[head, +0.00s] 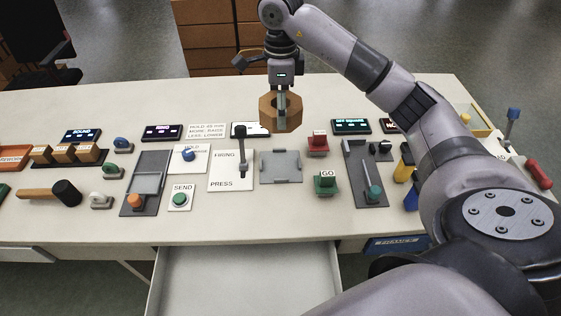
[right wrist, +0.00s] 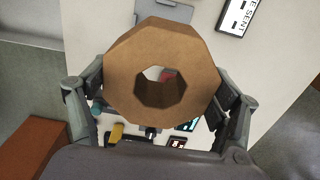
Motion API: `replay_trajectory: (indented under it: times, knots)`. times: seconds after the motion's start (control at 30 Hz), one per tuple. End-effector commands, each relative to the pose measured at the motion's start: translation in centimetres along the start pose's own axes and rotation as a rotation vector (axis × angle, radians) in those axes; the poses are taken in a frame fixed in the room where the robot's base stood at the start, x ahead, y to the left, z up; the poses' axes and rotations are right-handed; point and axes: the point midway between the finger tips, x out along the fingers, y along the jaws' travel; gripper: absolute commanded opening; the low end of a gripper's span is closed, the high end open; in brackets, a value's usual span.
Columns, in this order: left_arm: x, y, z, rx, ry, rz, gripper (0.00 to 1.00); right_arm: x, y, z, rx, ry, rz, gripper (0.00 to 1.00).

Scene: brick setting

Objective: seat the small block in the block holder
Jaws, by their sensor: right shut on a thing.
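My right gripper (head: 281,97) is shut on a brown eight-sided wooden block (head: 269,114) with a round hole through it. The block is held above the table, over the area behind the grey square plate. In the right wrist view the block (right wrist: 160,40) sits between the two fingers and its hole shows the table below. A grey square plate with raised corners (head: 280,166) lies empty mid-table; it looks like a holder. At the left, a dark rack (head: 88,160) carries several small wooden blocks (head: 63,153). My left gripper is not in view.
A black upright lever (head: 241,150) stands left of the plate. A red button (head: 318,144) and green GO button (head: 325,182) stand to its right. A grey slider panel (head: 364,172) is farther right. An open drawer (head: 245,280) juts out below the front edge.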

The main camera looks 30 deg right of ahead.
Motion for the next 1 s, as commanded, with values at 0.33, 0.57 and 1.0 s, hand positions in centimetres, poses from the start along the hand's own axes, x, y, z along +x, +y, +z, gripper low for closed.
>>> replay_trajectory:
  times: [0.33,0.57,1.0]
  knots:
    - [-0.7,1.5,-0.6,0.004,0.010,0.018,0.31,9.3,0.2,0.0,-0.004,0.002,0.005,0.42]
    - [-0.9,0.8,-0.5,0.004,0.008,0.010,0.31,12.8,0.1,0.0,-0.005,0.000,0.000,0.42]
    - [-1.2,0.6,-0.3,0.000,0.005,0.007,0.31,17.4,0.1,0.1,-0.006,-0.001,0.000,0.42]
